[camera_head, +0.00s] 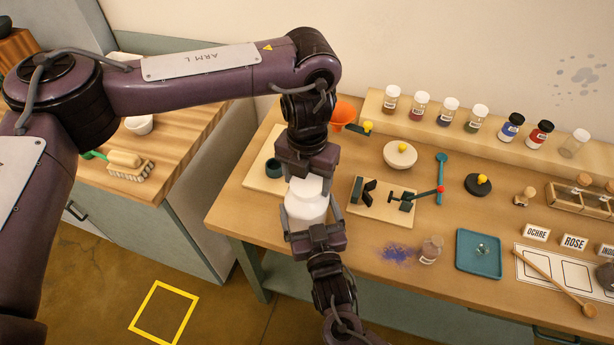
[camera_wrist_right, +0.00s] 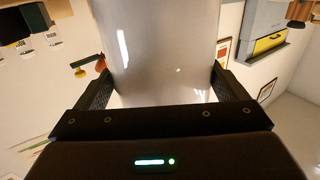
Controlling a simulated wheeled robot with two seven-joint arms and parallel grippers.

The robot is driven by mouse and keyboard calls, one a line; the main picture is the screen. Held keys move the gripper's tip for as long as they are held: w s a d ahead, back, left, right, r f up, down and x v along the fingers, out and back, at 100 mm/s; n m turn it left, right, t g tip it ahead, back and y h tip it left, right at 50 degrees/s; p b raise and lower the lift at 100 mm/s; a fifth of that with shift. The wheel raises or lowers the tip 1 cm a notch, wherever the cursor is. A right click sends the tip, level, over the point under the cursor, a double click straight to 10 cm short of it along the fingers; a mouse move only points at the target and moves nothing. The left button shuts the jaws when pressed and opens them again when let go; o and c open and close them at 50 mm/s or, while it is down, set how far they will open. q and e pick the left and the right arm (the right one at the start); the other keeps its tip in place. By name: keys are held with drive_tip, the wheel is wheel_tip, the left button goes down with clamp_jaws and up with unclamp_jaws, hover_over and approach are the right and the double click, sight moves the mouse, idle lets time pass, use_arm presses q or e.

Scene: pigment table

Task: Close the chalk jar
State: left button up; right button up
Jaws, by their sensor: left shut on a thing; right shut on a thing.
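The white chalk jar (camera_head: 306,208) is held up in front of the table's left part, roughly upright. My right gripper (camera_head: 312,218) comes from below and is shut on the jar's body. In the right wrist view the jar (camera_wrist_right: 165,50) is a smooth pale cylinder between the fingers of my right gripper (camera_wrist_right: 157,85). My left gripper (camera_head: 307,178) is above it, shut on a white piece at the jar's top, which looks like the lid (camera_head: 307,185). Its fingers and palm hide part of that piece. I cannot tell whether the lid is seated on the jar.
The wooden table (camera_head: 370,262) holds a board with a small clamp (camera_head: 385,203), a teal tray (camera_head: 479,252), a small glass jar (camera_head: 431,250) and spilled blue powder (camera_head: 397,253). Several pigment jars stand on the back shelf (camera_head: 430,120). A side counter (camera_head: 180,140) is at left.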

use_arm(q)
drive_tip(key=m, duration=0.4)
drive_tip(key=shift+m, duration=0.3)
drive_tip(key=o, duration=1.1)
drive_tip(key=shift+o, duration=0.2)
wheel_tip(320, 180, up, 12)
use_arm(e)
drive_tip(key=o, duration=1.6)
